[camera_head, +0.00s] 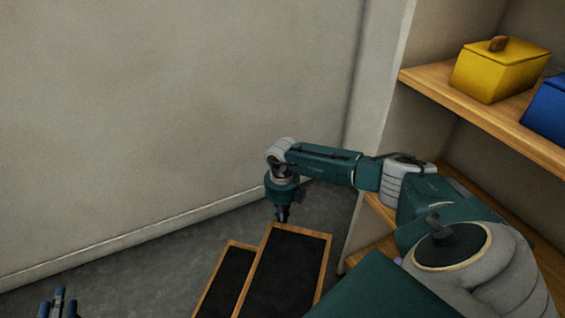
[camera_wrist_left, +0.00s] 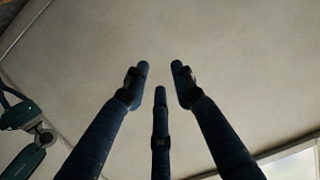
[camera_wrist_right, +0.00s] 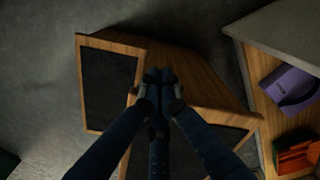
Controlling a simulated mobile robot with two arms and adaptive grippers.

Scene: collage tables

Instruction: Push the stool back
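The stool is a step stool with wooden edges and black treads. Its upper step (camera_head: 288,272) and lower step (camera_head: 232,275) show at the bottom of the head view. The right wrist view shows its lower tread (camera_wrist_right: 110,88) and wooden side (camera_wrist_right: 205,75). My right gripper (camera_head: 283,217) points down at the far edge of the upper step. Its fingertips (camera_wrist_right: 158,78) are together in front of the wood; I cannot tell whether they touch it. My left gripper (camera_head: 58,303) is at the lower left, away from the stool, its fingers (camera_wrist_left: 158,78) spread and empty.
A shelf unit (camera_head: 480,108) stands to the right of the stool, with a yellow box (camera_head: 495,76) and a blue box (camera_head: 547,108). A purple item (camera_wrist_right: 290,88) and an orange item (camera_wrist_right: 298,157) sit low in it. A bare wall (camera_head: 160,110) is behind; grey floor (camera_head: 130,270) is clear at left.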

